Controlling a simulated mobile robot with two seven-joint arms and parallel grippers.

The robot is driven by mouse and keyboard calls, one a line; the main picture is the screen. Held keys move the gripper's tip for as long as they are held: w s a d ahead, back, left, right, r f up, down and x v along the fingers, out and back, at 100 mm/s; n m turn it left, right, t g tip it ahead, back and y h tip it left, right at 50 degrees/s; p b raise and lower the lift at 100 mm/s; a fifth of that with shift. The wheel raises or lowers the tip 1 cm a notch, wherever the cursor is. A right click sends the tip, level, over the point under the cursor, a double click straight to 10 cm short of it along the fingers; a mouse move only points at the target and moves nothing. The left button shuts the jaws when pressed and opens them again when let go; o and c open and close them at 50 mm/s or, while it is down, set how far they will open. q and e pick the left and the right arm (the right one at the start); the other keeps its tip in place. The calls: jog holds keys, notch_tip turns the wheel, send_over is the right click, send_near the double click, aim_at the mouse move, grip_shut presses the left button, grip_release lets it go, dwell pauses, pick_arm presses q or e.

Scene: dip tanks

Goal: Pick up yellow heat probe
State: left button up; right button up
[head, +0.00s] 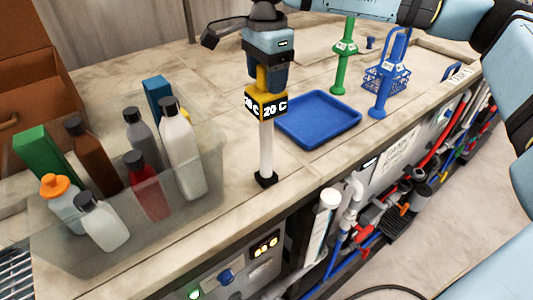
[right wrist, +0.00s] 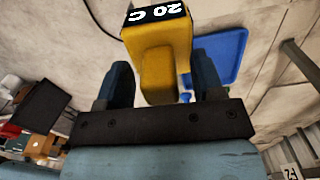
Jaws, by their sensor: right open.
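The yellow heat probe (head: 266,140) stands upright on the counter, with a yellow top, a black "20 C" display, a white shaft and a small black foot. In the right wrist view its yellow handle (right wrist: 162,72) sits between the two dark fingers. My right gripper (head: 268,76) is above and around the handle from over the counter, and the fingers of the right gripper (right wrist: 163,82) stand open on both sides of it. Part of the handle is hidden behind the fingers in the head view. My left gripper is not in view.
A blue tray (head: 318,121) lies right behind the probe. A green probe-like tool (head: 342,62), a blue one (head: 382,85) and a blue basket (head: 399,77) stand farther right. A clear bin (head: 150,235) of several bottles is at left. The counter's front edge is close.

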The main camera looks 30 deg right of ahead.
jog(key=shift+f, duration=0.4)
grip_shut()
jog(key=shift+r, duration=0.2)
